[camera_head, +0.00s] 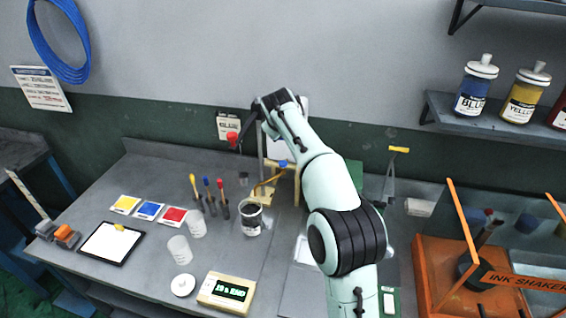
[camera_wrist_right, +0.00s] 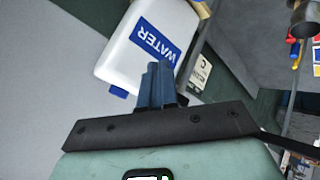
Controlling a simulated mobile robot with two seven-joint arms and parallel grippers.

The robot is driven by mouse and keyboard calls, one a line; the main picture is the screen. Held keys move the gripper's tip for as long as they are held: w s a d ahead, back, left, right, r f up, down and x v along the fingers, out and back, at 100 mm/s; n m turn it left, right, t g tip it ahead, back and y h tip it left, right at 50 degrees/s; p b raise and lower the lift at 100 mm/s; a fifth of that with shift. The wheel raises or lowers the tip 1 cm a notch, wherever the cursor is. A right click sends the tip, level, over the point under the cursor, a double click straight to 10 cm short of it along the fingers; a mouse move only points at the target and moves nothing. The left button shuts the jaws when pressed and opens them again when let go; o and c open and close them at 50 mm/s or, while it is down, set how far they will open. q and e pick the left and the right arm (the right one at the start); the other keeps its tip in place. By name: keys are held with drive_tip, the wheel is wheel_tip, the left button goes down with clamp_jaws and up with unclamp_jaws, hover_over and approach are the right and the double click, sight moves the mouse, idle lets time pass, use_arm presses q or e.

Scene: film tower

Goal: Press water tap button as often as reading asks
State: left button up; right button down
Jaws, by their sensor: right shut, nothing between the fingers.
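The white water container (camera_wrist_right: 150,40) with its blue WATER label (camera_wrist_right: 153,41) fills the upper middle of the right wrist view, label upside down. My right gripper (camera_wrist_right: 157,72) is shut and empty, its blue-grey fingertips overlapping the label's lower edge in the picture; I cannot tell whether they touch. A small blue part (camera_wrist_right: 118,91) shows at the container's edge. In the head view, my right arm mostly hides the container, and a blue knob (camera_head: 283,163) shows below it. The display box (camera_head: 227,290) has a green reading, possibly "15 x RND", too small to be sure. My left gripper is out of view.
The orange ink shaker (camera_head: 440,265) stands at right.

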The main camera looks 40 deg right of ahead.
drive_tip(key=b, duration=0.2)
hover_over(282, 165)
wheel_tip(282, 165, down, 7)
drive_tip(key=shift+r, duration=0.15)
drive_tip(key=shift+s+f+b, duration=0.2)
drive_tip(key=shift+f+b, duration=0.15)
drive_tip(key=shift+f, duration=0.5)
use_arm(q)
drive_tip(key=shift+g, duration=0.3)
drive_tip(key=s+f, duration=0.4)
use_arm(e)
drive_tip(key=shift+w+f, duration=0.2)
drive_tip(key=shift+w, duration=0.05)
use_arm(q)
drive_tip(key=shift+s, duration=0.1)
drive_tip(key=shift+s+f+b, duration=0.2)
drive_tip(key=shift+b, duration=0.1)
use_arm(e)
drive_tip(key=shift+s+f, duration=0.1)
drive_tip(key=shift+f, duration=0.3)
